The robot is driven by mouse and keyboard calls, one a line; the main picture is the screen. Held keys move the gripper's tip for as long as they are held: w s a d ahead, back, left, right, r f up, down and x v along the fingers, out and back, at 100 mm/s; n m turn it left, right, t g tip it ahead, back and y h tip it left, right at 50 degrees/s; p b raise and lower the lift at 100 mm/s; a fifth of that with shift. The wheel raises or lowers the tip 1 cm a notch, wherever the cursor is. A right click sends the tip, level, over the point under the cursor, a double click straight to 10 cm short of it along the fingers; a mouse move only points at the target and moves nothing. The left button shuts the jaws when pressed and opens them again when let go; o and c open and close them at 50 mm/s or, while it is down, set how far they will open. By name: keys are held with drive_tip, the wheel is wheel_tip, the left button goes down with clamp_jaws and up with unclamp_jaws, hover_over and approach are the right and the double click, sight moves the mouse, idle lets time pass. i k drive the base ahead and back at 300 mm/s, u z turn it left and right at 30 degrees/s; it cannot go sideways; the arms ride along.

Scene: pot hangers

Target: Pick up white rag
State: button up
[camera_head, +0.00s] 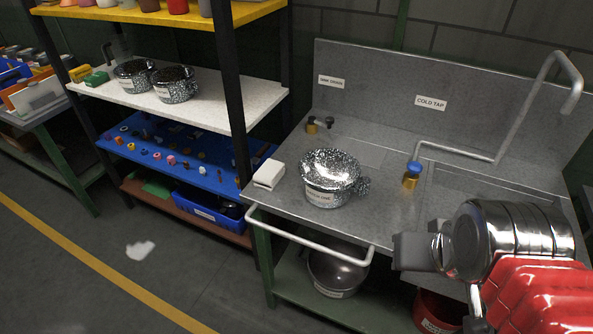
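A small flat white patch (140,250) lies on the grey floor at the left; it looks like a rag, but I cannot tell for sure. A white block-shaped thing (269,174) sits on the left end of the metal sink counter; it may be a folded cloth or a box. My gripper (408,250) is at the lower right, in front of the counter, pointing left. It is apart from both white things. Its grey end is seen side-on, so I cannot tell whether the fingers are open, and nothing is clearly seen held in it.
A steel bowl (338,270) and red pot (438,310) are below. A shelf rack (190,100) stands left. The floor in front is clear.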

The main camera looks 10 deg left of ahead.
sight(267, 177)
drive_tip(key=z, duration=1.2)
drive_tip(key=k, duration=0.85)
drive_tip(key=u, duration=1.5)
drive_tip(key=i, duration=0.7)
drive_tip(key=u, duration=0.05)
